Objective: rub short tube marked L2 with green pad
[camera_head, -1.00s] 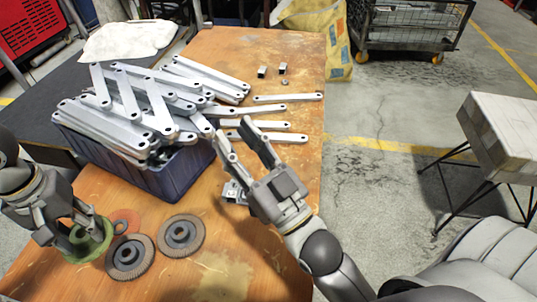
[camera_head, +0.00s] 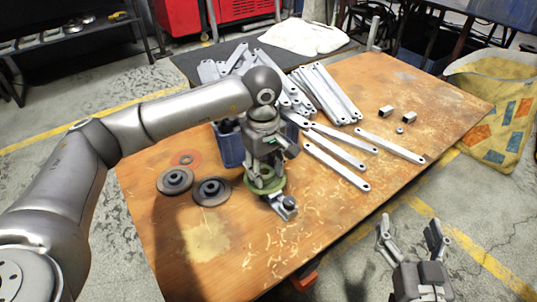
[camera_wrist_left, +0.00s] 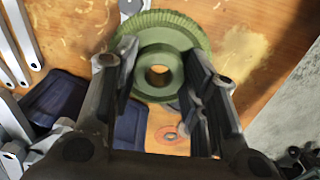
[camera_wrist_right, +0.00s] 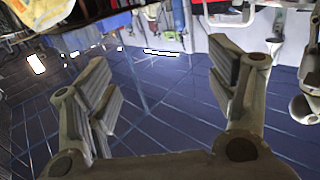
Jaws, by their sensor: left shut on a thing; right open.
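The green pad (camera_head: 268,189), a round ribbed disc with a hub, is held by my left gripper (camera_head: 262,172) low over the table. The left wrist view shows the pad (camera_wrist_left: 195,38) with its hub between the fingers. A small metal piece (camera_head: 286,206) lies at the pad's near right edge, partly hidden by it; I cannot tell whether they touch. Two short square tubes, one (camera_head: 385,111) left of the other (camera_head: 409,117), stand at the back right. No L2 mark is readable. My right gripper (camera_head: 410,234) is open and empty, off the table's right edge.
Two dark grinding discs (camera_head: 175,181) and an orange ring (camera_head: 186,158) lie left of the pad. A blue crate (camera_head: 230,149) with metal bars is behind my left gripper. Loose bars (camera_head: 337,165) lie to its right. The front table (camera_head: 215,245) is mostly clear.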

